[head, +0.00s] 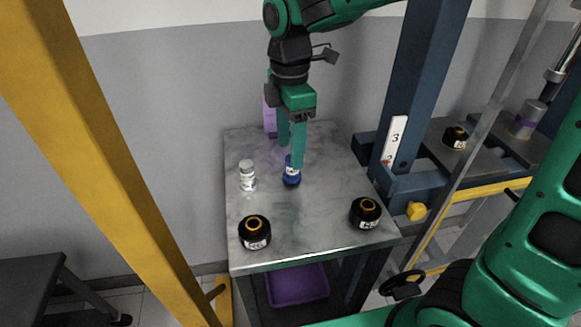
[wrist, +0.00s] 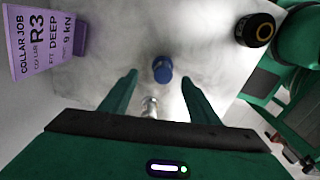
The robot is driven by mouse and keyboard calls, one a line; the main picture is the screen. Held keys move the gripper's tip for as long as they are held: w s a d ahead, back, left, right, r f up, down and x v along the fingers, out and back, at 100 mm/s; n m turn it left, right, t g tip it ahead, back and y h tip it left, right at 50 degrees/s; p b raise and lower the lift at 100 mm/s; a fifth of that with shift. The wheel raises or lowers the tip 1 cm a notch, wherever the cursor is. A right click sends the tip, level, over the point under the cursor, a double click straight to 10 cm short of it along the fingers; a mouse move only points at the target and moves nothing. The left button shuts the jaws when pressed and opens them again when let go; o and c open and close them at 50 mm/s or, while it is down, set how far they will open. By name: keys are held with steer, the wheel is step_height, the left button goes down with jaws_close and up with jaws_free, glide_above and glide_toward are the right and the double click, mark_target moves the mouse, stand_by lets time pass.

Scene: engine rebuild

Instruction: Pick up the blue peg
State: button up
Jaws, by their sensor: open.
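The blue peg (head: 291,178) stands on the grey marbled table, its upper part partly hidden behind my gripper's fingers in the head view. In the wrist view the blue peg (wrist: 162,69) lies ahead of the fingertips, near the middle of the gap between them. My gripper (head: 291,150) points down above the table beside the peg. In the wrist view my gripper (wrist: 161,78) is open, with nothing between its fingers.
A white-silver peg (head: 247,176) stands left of the blue peg. Two black collars with orange rings, one front left (head: 255,232) and one front right (head: 365,212), sit on the table (head: 310,240). A purple sign (wrist: 40,45) stands at the back. A blue post rises at right.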

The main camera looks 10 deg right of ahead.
steer(key=shift+s+d+f, duration=0.1)
steer(key=shift+f, duration=1.4)
steer(key=shift+s+d+f, duration=0.1)
steer(key=shift+f, duration=1.4)
steer(key=c, duration=1.4)
